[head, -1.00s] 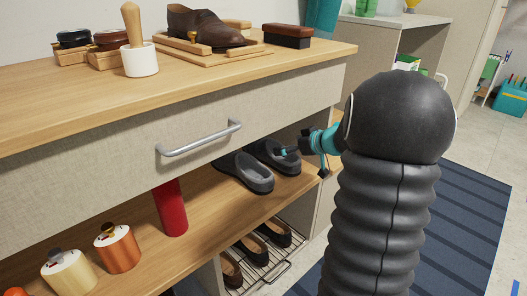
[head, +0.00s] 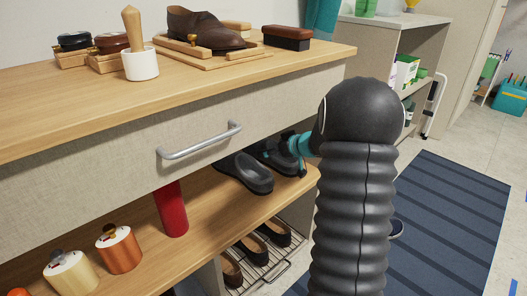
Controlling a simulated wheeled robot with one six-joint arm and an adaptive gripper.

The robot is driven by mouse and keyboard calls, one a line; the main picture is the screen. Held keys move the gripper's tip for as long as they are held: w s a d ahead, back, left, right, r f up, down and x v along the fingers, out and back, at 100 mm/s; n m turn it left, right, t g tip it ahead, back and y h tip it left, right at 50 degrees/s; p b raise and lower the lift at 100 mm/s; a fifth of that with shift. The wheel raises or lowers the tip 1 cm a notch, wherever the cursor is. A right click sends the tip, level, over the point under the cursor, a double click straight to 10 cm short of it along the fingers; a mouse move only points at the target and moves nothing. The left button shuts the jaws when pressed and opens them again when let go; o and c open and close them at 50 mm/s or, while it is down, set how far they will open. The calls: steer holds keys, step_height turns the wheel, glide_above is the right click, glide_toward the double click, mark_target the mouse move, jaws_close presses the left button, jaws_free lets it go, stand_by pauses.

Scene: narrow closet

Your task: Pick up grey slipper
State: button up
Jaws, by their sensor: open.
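Two dark grey slippers lie side by side on the wooden shelf under the drawer. The nearer slipper (head: 246,174) is in plain view. The farther slipper (head: 272,156) is partly hidden by my gripper (head: 291,151), which is at its right side with teal and black parts showing. My gripper is open, and its fingertips are small and partly hidden against the slipper. I cannot tell whether they touch it. The large black ribbed arm covers part of the view to the right of the shelf.
The drawer front with its handle (head: 200,140) overhangs the shelf (head: 218,203). A red cylinder (head: 171,209) and an orange canister (head: 119,248) stand left of the slippers. A wire rack (head: 262,258) with brown shoes is below. A striped rug (head: 450,220) covers the floor at right.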

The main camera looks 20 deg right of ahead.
steer(key=c, duration=1.2)
